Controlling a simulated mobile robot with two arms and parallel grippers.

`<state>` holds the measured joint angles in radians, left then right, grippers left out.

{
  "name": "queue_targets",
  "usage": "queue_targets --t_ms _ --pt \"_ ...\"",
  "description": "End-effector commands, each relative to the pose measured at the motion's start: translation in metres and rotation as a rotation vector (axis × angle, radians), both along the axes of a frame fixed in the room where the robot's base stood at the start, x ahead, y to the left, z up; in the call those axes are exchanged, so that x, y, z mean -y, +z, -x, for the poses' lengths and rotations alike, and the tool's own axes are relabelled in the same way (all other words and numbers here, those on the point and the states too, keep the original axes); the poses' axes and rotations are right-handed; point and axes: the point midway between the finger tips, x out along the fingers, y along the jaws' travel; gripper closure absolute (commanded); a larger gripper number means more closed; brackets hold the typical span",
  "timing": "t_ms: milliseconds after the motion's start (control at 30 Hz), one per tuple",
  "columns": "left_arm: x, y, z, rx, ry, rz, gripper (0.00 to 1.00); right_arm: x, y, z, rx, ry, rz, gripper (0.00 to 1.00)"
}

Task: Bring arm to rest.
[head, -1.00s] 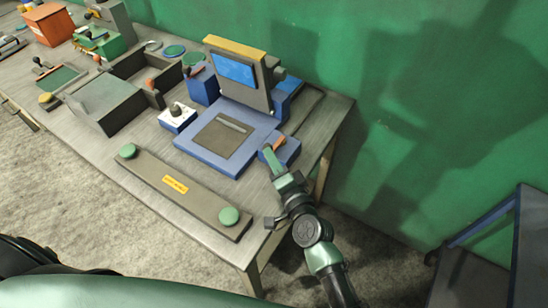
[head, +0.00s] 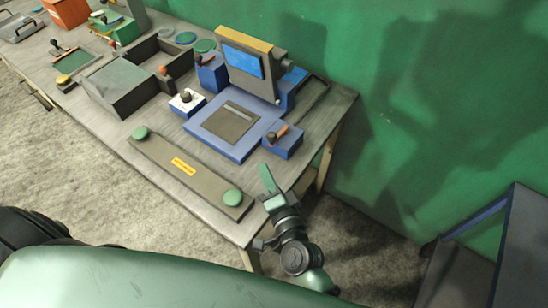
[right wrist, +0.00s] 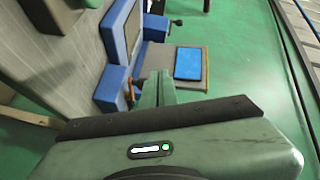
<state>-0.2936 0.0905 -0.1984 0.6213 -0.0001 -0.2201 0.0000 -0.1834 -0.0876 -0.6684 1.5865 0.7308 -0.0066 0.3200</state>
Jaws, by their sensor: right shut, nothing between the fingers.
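My right gripper (head: 266,180) is at the right front end of the workbench in the head view. It is shut and empty. Its fingers point up the picture, just in front of the blue box with the orange lever (head: 283,139), and do not appear to touch it. In the right wrist view the shut green fingers (right wrist: 158,88) show beside blue parts of the bench device. My left gripper is not in view.
The workbench (head: 110,135) bears a blue press with a screen (head: 240,62), a two-button bar (head: 185,167) and a grey bin (head: 120,95). A green wall (head: 420,100) stands behind. A dark blue-framed stand (head: 480,240) is at right. Bare floor lies between.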

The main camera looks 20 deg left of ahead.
Motion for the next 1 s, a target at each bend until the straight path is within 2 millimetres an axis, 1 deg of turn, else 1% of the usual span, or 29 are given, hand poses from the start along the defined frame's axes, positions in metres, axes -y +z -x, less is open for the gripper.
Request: queue_targets --t_ms 33,167,400,767,867,967,1000 --pt "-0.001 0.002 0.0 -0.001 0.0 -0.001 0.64 -0.001 0.001 0.004 0.0 0.0 0.0 1.0" --pt "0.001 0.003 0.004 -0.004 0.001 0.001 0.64 -0.002 0.001 0.009 0.002 -0.001 0.0 1.0" --pt "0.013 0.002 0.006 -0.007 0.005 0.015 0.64 -0.002 0.001 0.009 0.002 -0.001 0.0 1.0" --pt "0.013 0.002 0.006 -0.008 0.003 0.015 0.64 0.0 0.001 0.01 0.002 0.005 0.01 1.0" --pt "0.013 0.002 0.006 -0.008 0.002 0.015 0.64 0.008 -0.001 0.013 0.006 0.035 0.067 1.0" --pt "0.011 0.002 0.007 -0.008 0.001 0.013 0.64 0.029 -0.007 0.021 0.007 0.095 0.197 1.0" --pt "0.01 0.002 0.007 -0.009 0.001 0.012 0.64 0.041 -0.011 0.026 0.003 0.124 0.268 1.0"
